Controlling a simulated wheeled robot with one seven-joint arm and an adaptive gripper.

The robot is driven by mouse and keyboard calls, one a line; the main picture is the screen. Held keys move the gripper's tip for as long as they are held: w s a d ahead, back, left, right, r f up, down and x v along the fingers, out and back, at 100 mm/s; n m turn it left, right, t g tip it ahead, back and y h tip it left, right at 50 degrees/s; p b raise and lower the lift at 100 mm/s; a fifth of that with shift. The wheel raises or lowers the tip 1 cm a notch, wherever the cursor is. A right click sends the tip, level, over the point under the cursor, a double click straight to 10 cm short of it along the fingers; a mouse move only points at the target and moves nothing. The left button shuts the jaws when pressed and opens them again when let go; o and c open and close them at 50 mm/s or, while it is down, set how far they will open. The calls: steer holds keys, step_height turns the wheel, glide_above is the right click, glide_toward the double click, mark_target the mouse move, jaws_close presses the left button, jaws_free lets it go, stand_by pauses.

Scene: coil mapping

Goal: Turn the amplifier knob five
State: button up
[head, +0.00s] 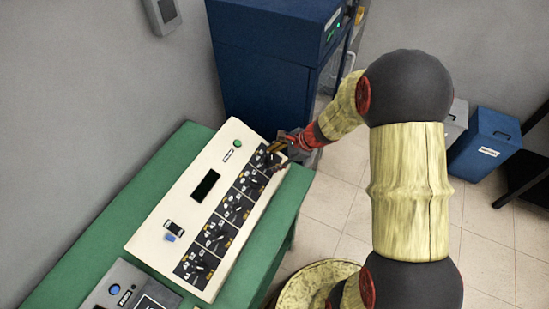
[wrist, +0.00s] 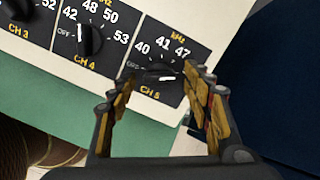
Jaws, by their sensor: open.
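The amplifier (head: 160,228) is a sloped cream panel with a row of black channel plates. In the wrist view the CH 5 plate (wrist: 150,52) carries a dark knob (wrist: 158,76) with a white pointer line, and numbers such as 40, 41 and 47 show around it. My gripper (wrist: 160,80) is open, one finger to the left and one to the right of the CH 5 knob, with nothing held. Contact cannot be told. In the head view my gripper (head: 283,146) is at the far end plate, partly covering it.
The CH 4 knob (wrist: 90,40) is left of my fingers in the wrist view. The amplifier stands on a green table (head: 95,235). A dark blue cabinet (head: 262,70) rises behind the table, close to my gripper.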

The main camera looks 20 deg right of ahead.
steer(key=shift+r, duration=0.1)
steer(key=v, duration=1.1)
steer(key=shift+s+d+r, duration=0.2)
steer(key=shift+d+r, duration=0.05)
